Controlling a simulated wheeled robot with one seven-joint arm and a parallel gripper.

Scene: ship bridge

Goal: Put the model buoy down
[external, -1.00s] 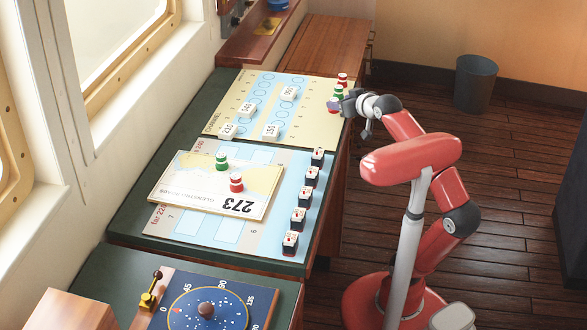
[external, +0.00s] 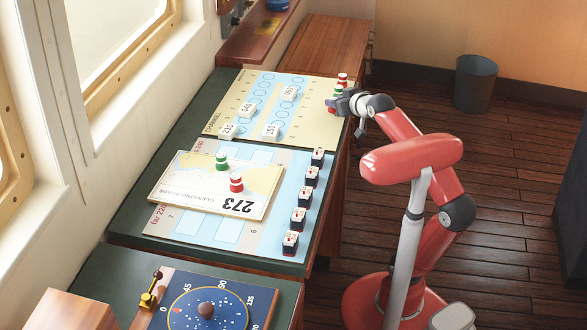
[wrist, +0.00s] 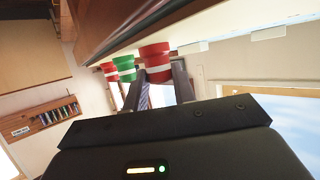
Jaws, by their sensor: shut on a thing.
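My gripper (external: 337,104) is at the right edge of the cream channel board (external: 302,118). It is shut on a red-and-white model buoy (wrist: 155,58), which shows between the two fingers in the wrist view. In the external view the fingers mostly hide this buoy. Just beyond it stand a green-and-white buoy (external: 338,90) and another red-and-white buoy (external: 343,79), in a row along the board's edge. In the wrist view the green one (wrist: 124,67) is close beside the held one. I cannot tell whether the held buoy's base touches the board.
White numbered blocks (external: 288,93) stand on the channel board. The nearer board holds a tilted-looking 273 card (external: 200,197) with a green buoy (external: 222,161) and a red buoy (external: 236,183) on it. Several dark blocks (external: 298,220) line its right side. The desk's right edge is close.

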